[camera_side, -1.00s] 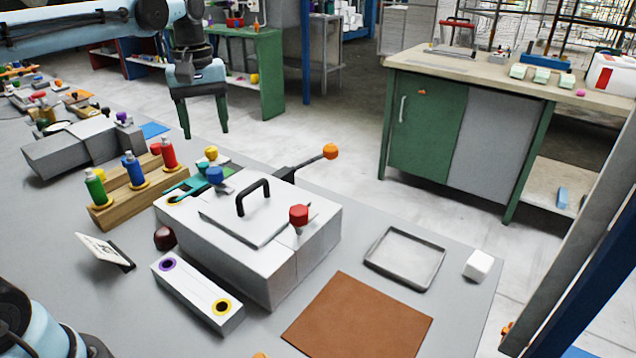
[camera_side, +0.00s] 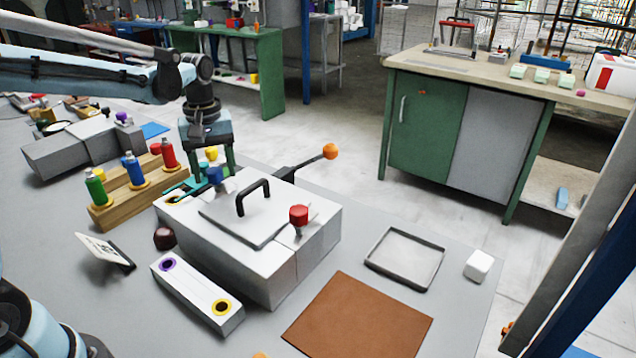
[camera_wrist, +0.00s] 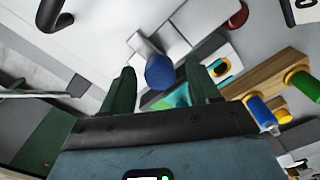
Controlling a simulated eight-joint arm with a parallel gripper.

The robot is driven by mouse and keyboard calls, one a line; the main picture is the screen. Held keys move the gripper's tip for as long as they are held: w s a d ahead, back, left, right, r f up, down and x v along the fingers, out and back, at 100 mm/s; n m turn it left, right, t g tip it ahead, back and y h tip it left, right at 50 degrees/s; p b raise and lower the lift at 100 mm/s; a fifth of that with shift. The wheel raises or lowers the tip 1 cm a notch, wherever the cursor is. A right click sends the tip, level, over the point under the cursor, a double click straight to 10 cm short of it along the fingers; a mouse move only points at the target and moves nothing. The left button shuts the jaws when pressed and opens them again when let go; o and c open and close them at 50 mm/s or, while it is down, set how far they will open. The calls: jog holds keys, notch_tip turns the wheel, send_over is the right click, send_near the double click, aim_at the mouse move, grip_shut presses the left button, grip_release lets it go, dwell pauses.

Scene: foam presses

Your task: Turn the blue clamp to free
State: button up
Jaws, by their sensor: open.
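The blue clamp's round knob (camera_side: 215,175) stands at the back left of the white press box (camera_side: 235,262), next to the lid. In the wrist view the blue knob (camera_wrist: 160,72) shows between the two dark green fingers. My gripper (camera_side: 208,173) is open, pointing down, with its fingers on either side of the knob, apart from it as far as I can see. The clamp's lower part is partly hidden by the knob and fingers. A red clamp knob (camera_side: 299,214) stands at the lid's right.
A yellow knob (camera_side: 211,153) is just behind the blue one. An orange-ended lever (camera_side: 330,151) sticks out behind the box. A wooden rack (camera_side: 130,197) with coloured bottles stands close on the left. A tray (camera_side: 405,283) and a brown mat (camera_side: 357,322) lie on the right.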

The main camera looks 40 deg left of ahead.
jog(key=shift+c, duration=0.4)
jog(key=c, duration=1)
jog(key=shift+o, duration=0.2)
jog(key=shift+m, duration=0.3)
jog(key=m, duration=0.8)
jog(key=shift+m, duration=0.4)
jog(key=m, duration=0.4)
jog(key=shift+m, duration=2.2)
